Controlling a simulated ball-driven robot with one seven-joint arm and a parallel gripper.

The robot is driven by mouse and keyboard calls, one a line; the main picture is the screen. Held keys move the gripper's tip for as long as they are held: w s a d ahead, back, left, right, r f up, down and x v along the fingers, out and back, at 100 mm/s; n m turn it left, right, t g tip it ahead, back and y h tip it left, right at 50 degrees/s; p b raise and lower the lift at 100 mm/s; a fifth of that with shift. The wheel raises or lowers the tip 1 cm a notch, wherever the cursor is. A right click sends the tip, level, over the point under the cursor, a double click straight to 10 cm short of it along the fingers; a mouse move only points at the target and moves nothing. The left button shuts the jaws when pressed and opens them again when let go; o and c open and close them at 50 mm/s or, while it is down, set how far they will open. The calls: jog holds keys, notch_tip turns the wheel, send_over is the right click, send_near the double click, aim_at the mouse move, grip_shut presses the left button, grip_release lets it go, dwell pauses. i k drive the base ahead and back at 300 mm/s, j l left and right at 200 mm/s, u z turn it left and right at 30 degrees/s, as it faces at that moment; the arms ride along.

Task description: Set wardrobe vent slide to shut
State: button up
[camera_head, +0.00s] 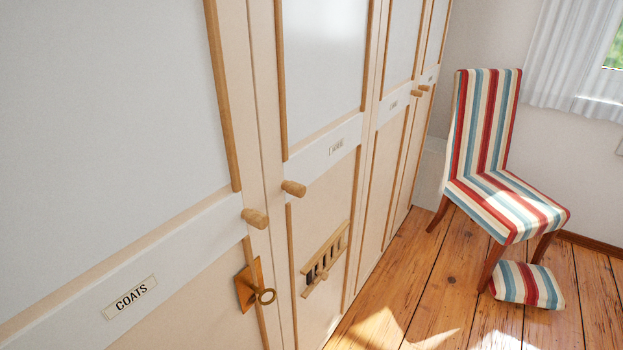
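The wardrobe vent (325,259) is a small wooden framed slot panel low on the second door. Several dark upright openings show between its pale bars, so it looks at least partly open. A small wooden knob (322,276) appears to stick out at its lower part. The exact position of the slide is too small to tell. The wardrobe (110,120) fills the left of the view, with pale panels and wooden trim. My gripper is not in view.
Round wooden door knobs (256,218) project above. A striped chair (487,150) and striped cushion (527,285) stand at right. The wooden floor (420,270) between is clear.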

aim_at(336, 256)
jog(key=i+l+u, duration=0.55)
jog(key=i+l, duration=0.25)
